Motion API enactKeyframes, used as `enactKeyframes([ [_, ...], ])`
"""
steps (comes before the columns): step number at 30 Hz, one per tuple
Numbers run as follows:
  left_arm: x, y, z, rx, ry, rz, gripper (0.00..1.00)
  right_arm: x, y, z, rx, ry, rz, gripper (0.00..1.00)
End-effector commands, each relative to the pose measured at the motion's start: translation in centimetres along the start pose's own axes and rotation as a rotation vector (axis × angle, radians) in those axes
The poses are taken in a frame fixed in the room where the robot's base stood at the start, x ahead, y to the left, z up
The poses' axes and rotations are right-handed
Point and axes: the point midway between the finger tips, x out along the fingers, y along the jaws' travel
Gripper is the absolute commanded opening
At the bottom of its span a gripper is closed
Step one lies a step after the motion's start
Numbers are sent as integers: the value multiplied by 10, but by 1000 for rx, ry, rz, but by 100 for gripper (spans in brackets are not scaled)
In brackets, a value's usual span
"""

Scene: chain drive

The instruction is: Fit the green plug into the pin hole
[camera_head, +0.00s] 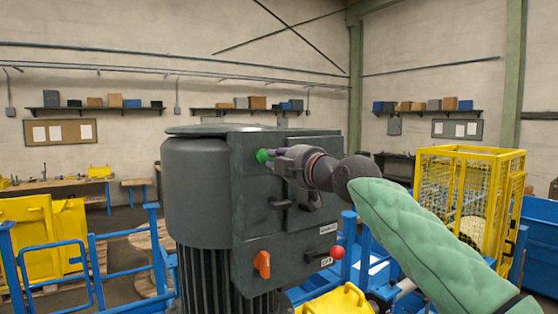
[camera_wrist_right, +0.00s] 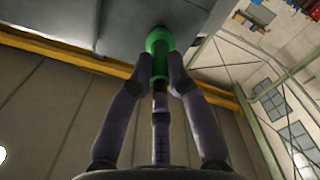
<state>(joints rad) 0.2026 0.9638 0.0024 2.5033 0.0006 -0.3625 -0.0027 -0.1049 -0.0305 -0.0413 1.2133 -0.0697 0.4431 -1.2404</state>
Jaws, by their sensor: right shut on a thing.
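The green plug (camera_head: 263,156) is at the fingertips of my right gripper (camera_head: 274,157), against or just in front of the upper part of the dark grey machine housing (camera_head: 250,190). In the right wrist view, the fingers (camera_wrist_right: 160,84) are shut around the green plug (camera_wrist_right: 158,50), whose far end reaches the grey housing (camera_wrist_right: 120,22). The pin hole itself does not show; the plug and fingers hide that spot. I cannot tell whether the plug's tip is inside a hole. My left gripper is not in view.
The housing carries an orange switch (camera_head: 262,264), a red knob (camera_head: 337,252) and dark handles (camera_head: 280,203) below the gripper. A yellow cage (camera_head: 468,165) stands at the right, and blue railings (camera_head: 120,236) stand at the left. The space above the housing is clear.

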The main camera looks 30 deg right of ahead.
Motion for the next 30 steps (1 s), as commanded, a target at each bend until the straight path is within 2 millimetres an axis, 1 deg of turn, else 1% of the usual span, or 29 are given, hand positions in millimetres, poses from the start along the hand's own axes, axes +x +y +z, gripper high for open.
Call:
enactKeyframes([
  [27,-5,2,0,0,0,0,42,19,1,0,1,1,2,0],
  [28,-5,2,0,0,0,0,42,18,1,0,1,1,2,26],
  [29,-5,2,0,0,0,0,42,18,1,0,1,1,2,35],
  [30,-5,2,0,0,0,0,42,18,1,0,1,1,2,46],
])
